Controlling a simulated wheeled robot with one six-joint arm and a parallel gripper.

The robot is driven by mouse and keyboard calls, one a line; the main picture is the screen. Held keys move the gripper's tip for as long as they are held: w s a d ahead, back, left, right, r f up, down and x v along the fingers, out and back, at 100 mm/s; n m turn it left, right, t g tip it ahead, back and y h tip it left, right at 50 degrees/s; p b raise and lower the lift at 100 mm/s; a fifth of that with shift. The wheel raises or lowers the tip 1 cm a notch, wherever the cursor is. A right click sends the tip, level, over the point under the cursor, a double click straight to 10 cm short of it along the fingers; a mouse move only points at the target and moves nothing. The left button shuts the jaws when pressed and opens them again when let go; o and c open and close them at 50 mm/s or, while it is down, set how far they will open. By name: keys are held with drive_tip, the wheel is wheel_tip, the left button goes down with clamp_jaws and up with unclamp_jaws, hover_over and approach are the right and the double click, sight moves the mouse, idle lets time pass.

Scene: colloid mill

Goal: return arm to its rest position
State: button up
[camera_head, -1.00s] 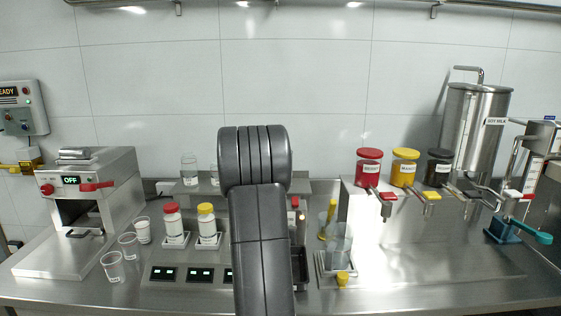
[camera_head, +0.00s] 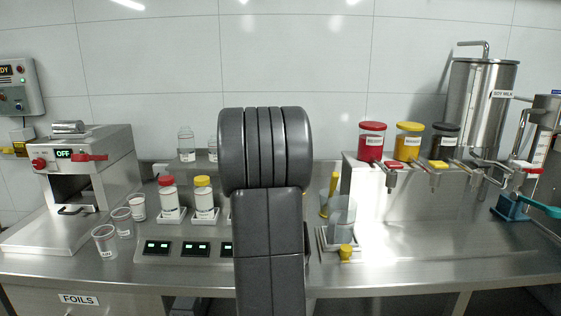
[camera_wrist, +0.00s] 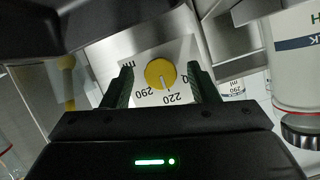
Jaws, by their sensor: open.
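My arm (camera_head: 267,170) rises in the middle of the head view, its rounded dark joint above the worktop. It hides my gripper in that view. In the wrist view my gripper (camera_wrist: 161,85) is open, with its two dark fingers apart and nothing held between them. A yellow round knob (camera_wrist: 160,73) on a white dial marked 220 and 290 shows beyond the fingertips. I cannot tell how far away the dial is. A pale container (camera_wrist: 294,65) with green letters is close on the right of the wrist view.
The steel worktop (camera_head: 420,275) holds a sealing machine (camera_head: 85,165) reading OFF, clear cups (camera_head: 105,241) and capped white bottles (camera_head: 168,200) left of my arm. A clear vessel (camera_head: 342,222), red (camera_head: 372,142) and yellow (camera_head: 409,141) dispensers and a steel tank (camera_head: 482,110) are on the right.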

drive_tip(key=shift+s+r, duration=0.35)
drive_tip(key=shift+s, duration=0.3)
